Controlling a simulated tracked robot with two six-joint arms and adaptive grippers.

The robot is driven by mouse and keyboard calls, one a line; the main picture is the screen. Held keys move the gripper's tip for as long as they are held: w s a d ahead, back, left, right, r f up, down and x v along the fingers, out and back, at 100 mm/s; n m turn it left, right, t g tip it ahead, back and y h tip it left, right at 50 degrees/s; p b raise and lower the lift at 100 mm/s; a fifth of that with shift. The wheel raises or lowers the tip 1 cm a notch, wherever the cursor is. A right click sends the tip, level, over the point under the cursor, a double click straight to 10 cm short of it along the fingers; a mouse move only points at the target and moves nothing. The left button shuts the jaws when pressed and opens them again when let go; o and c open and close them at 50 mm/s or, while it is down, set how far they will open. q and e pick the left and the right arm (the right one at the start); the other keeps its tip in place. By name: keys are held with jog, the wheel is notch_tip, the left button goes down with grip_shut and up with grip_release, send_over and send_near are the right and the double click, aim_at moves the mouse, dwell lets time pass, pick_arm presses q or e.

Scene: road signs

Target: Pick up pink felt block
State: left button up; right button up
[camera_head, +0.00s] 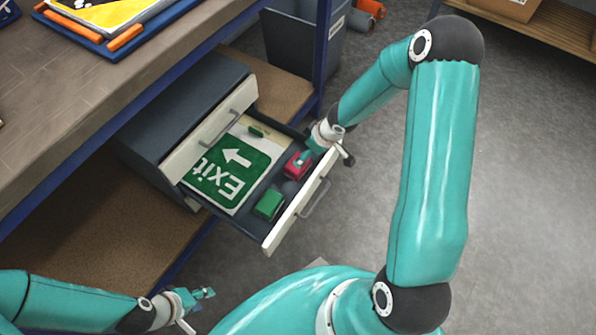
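The pink felt block (292,167) lies in the open drawer (272,236), near its right front corner. It looks pinkish red, and my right gripper partly covers it. My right gripper (304,158) reaches down over the drawer's front edge, with its fingertips at the block. I cannot tell whether they are closed on it. My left gripper (206,293) is at the lower left, outside the drawer and apart from it. Its fingers look spread and empty.
A green block (268,204) lies in the drawer next to a green Exit sign (228,174). A smaller green piece (256,131) lies farther back. The worktop (75,110) overhangs at the left. A grey bin (300,45) stands behind. Floor at the right is clear.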

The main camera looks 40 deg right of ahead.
jog(key=b+x, duration=0.3)
jog(key=x, duration=0.2)
jog(key=shift+w+f, duration=0.1)
jog(key=shift+f, duration=0.3)
jog(key=b+x, duration=0.2)
jog(key=x, duration=0.1)
jog(key=b+x, duration=0.1)
jog(key=shift+s+a+f+b, duration=0.1)
jog(key=shift+s+f+b, duration=0.2)
jog(key=shift+s+b, duration=0.1)
jog(key=shift+w+a+f, duration=0.1)
jog(key=shift+w+f, duration=0.15)
jog(key=shift+f, duration=0.05)
jog(key=c, duration=0.9)
jog(key=shift+r, duration=0.15)
jog(key=shift+c, duration=0.2)
notch_tip(320, 180, up, 20)
jog(key=p, duration=1.8)
jog(key=shift+p, duration=0.35)
